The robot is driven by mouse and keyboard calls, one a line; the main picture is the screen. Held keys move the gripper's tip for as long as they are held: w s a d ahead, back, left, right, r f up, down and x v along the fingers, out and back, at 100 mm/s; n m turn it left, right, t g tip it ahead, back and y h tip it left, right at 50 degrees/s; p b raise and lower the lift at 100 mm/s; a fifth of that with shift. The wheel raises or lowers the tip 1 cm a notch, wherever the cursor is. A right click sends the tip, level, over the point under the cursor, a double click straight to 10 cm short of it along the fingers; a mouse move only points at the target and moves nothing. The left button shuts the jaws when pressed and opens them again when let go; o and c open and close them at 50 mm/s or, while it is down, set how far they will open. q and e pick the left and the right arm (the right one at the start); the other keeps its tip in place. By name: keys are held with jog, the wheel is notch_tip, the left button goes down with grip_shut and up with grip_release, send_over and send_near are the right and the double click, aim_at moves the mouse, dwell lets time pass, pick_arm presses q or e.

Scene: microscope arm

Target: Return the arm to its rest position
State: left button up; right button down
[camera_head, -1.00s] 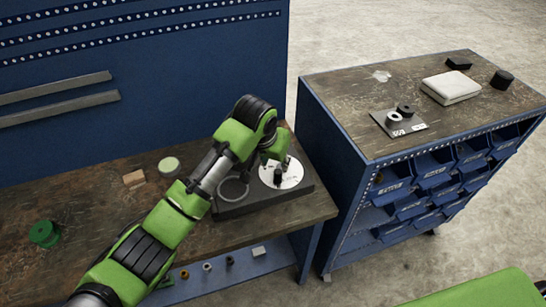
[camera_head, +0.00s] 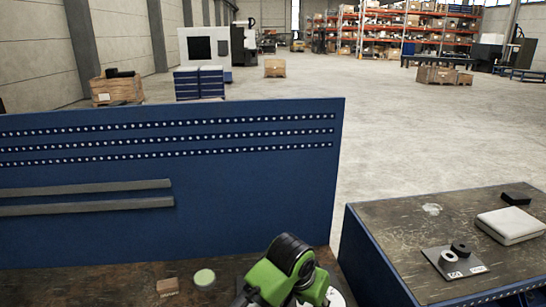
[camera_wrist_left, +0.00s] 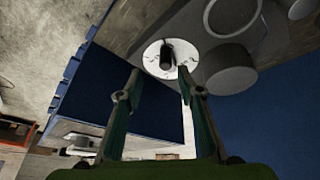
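My left arm (camera_head: 285,270), green and black, shows at the bottom of the head view above the workbench. Its gripper is hidden there. In the left wrist view my left gripper (camera_wrist_left: 160,82) is open and empty, its two fingers apart. A white disc (camera_wrist_left: 153,63) with dark marks and an upright black knob (camera_wrist_left: 167,55) lies just beyond the fingertips. The knob appears between them, apart from both fingers. A sliver of the disc (camera_head: 336,298) shows beside the arm in the head view. My right gripper is not in view.
The workbench (camera_head: 100,283) holds a pale green round piece (camera_head: 204,277) and a small wooden block (camera_head: 167,286). A blue back panel (camera_head: 250,190) stands behind it. A cabinet (camera_head: 400,225) at right holds a plate with rings (camera_head: 455,263) and a white box (camera_head: 511,225). Open floor lies beyond.

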pick_arm(q)
jog(key=s+a+f+n, duration=0.3)
jog(key=s+a+f, duration=0.8)
jog(key=s+a, duration=0.25)
jog(key=s+a+n+y, duration=0.2)
jog(key=s+a+y, duration=0.1)
jog(key=s+a, duration=1.35)
notch_tip(320, 180, down, 33)
jog(key=s+a+g+b, duration=0.1)
jog(key=a+b, duration=0.1)
jog(key=b, duration=0.4)
jog(key=s+a+f+g+b, duration=0.1)
jog(key=s+a+f+b, duration=0.1)
jog(key=s+f, duration=1.4)
notch_tip(320, 180, down, 3)
jog(key=shift+s+a+f+m+b, duration=0.1)
jog(key=shift+s+a+m+b, duration=0.25)
jog(key=shift+b, duration=0.45)
